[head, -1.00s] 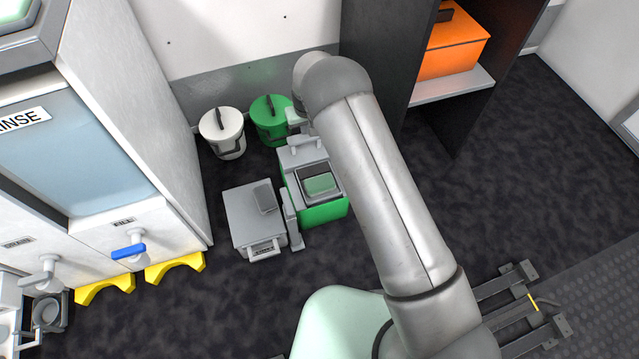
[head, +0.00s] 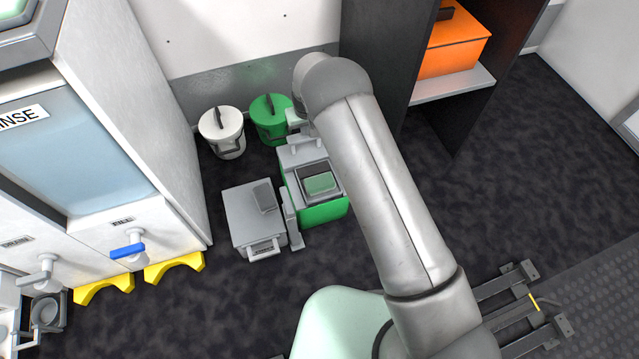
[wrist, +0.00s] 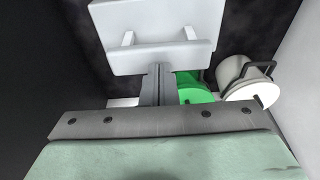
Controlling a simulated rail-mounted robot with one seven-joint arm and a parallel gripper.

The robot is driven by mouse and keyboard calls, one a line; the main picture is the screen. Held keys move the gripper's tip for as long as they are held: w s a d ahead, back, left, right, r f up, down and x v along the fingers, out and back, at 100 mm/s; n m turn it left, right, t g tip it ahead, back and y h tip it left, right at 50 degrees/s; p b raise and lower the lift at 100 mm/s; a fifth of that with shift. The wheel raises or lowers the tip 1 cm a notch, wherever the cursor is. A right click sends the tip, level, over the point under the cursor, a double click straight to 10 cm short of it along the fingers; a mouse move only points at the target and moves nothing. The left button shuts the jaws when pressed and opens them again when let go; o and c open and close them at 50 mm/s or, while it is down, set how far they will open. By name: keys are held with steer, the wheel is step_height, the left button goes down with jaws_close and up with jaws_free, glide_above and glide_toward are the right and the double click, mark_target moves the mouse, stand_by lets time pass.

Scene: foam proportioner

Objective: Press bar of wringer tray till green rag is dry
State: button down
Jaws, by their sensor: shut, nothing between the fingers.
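The wringer tray (head: 325,212) is a green box with a grey top, on the floor at the middle of the head view. The green rag (head: 320,183) lies in its grey recess. The light grey bar (head: 300,152) is at the tray's far end, partly behind my arm. In the wrist view, the bar (wrist: 158,52) spans two short posts on a light grey plate. My gripper (wrist: 158,70) is shut and empty, its fingertips at the bar's near edge. I cannot tell whether they touch it. In the head view, my arm mostly hides my gripper.
A green bucket (head: 270,122) and a white bucket (head: 222,135) stand behind the tray by the wall. A grey box (head: 250,212) stands left of it. A dark shelf unit with an orange case (head: 453,55) is at right. Dark floor is open in front.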

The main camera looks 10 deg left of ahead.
steer(key=shift+f+b, duration=1.05)
steer(key=shift+f, duration=0.75)
steer(key=shift+s, duration=0.1)
steer(key=shift+r, duration=0.1)
stand_by(0.3)
step_height(320, 180, up, 10)
steer(key=p, duration=0.5)
steer(key=shift+p, duration=0.35)
stand_by(0.5)
